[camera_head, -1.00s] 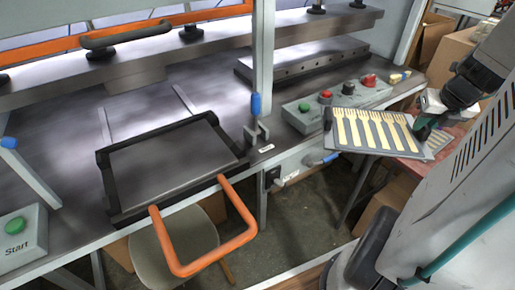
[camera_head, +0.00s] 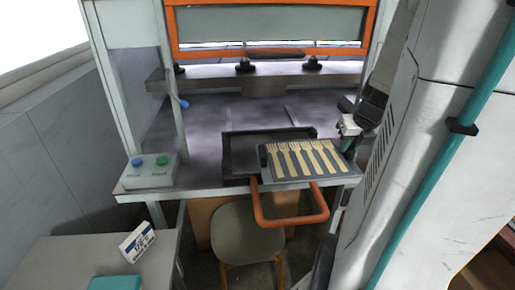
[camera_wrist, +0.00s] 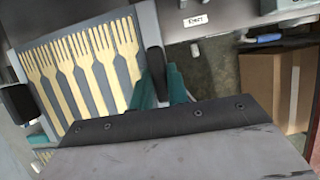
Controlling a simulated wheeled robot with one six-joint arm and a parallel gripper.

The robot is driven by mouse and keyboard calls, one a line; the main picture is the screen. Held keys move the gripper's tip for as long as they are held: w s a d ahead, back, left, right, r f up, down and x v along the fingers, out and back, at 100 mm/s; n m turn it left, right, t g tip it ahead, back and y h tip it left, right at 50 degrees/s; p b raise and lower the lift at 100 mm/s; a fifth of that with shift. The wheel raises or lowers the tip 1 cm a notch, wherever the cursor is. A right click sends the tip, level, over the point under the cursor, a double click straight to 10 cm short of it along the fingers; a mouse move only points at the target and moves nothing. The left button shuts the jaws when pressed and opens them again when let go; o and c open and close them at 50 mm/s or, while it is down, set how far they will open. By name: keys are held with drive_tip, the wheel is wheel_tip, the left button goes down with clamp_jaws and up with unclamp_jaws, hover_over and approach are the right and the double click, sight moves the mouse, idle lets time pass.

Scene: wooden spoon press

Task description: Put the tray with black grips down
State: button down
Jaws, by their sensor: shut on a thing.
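The dark tray with black grips (camera_head: 267,174) carries a row of several pale wooden forks (camera_head: 305,158). In the head view it is over the front right part of the dark sliding holder (camera_head: 238,158) and hides much of it. I cannot tell whether tray and holder touch. My gripper (camera_head: 347,143) is at the tray's right end. In the wrist view its teal fingers (camera_wrist: 158,88) are shut on one black grip (camera_wrist: 154,66). The other black grip (camera_wrist: 18,103) shows at the left, free.
An orange handle (camera_head: 262,216) juts from the press table's front edge above a chair (camera_head: 238,238). A button box (camera_head: 152,171) stands on the table's left. The dark tabletop (camera_head: 200,140) left of the holder is clear. A side table (camera_head: 70,255) is at lower left.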

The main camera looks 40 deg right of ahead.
drive_tip(key=w, duration=0.5)
drive_tip(key=w+d+f, duration=0.1)
drive_tip(key=w, duration=0.4)
drive_tip(key=w+d, duration=0.1)
drive_tip(key=w, duration=0.4)
drive_tip(key=shift+d+f, duration=0.1)
drive_tip(key=shift+f, duration=0.1)
drive_tip(key=shift+w+f, duration=0.15)
drive_tip(key=shift+f, duration=0.75)
drive_tip(key=shift+w+f, duration=0.15)
drive_tip(key=shift+f, duration=0.75)
drive_tip(key=c, duration=1.4)
unclamp_jaws()
drive_tip(key=shift+f, duration=0.1)
drive_tip(key=shift+o, duration=0.2)
